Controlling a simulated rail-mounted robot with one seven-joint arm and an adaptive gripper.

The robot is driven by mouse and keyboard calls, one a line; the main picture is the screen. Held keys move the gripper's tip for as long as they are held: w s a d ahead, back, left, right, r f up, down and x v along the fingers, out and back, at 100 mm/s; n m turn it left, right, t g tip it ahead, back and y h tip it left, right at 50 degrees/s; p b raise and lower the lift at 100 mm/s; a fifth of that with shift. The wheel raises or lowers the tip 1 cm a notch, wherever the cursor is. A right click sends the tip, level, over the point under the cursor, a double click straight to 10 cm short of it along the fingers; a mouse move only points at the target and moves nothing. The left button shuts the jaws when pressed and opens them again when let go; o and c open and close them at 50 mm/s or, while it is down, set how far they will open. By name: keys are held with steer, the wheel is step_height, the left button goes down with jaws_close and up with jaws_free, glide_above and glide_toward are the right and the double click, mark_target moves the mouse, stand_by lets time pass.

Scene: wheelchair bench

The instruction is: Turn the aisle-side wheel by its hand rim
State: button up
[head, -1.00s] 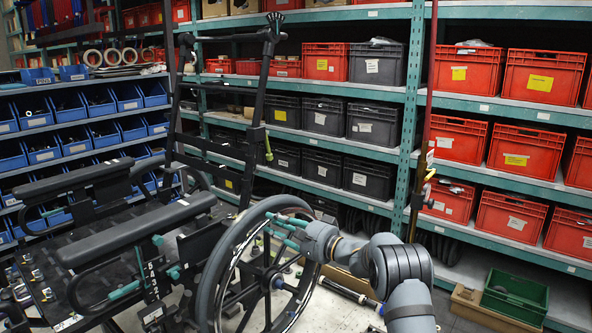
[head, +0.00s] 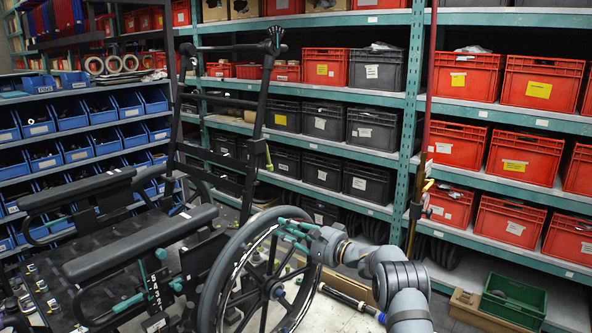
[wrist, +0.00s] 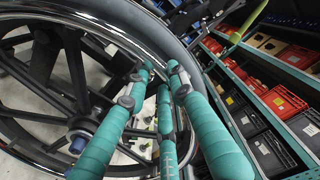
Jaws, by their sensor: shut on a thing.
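The aisle-side wheel (head: 212,280) of the wheelchair stands upright at the lower middle of the head view, with a grey tyre, black spokes and a dark hub (head: 276,289). Its shiny hand rim (wrist: 118,36) curves across the upper part of the wrist view. My gripper (head: 291,228) has teal fingers and reaches the upper right of the wheel from the aisle side. In the wrist view the fingertips (wrist: 158,76) are shut on the hand rim, beside the tyre (wrist: 165,42). The fingers partly hide the exact contact.
Two dark armrests (head: 140,243) and an upright back frame (head: 262,120) stand left of and behind the wheel. Shelves with red crates (head: 540,83) and black crates (head: 377,67) line the back. A green crate (head: 513,297) sits low at right. A dark rod (head: 350,301) lies near the arm.

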steer(key=shift+w+a+r, duration=0.1)
steer(key=shift+r, duration=0.85)
steer(key=shift+w+d+f+m+p, duration=0.2)
steer(key=shift+w+d+m, duration=0.15)
steer(key=shift+w+d, duration=0.2)
steer(key=shift+w+d+f+m+p, duration=0.1)
steer(key=shift+w+d+m+p, duration=0.1)
steer(key=shift+w+d+m, duration=0.35)
steer(key=o, duration=1.7)
steer(key=shift+w+a, duration=0.1)
steer(key=shift+a, duration=0.1)
steer(key=shift+f, duration=0.1)
steer(key=shift+d, duration=0.1)
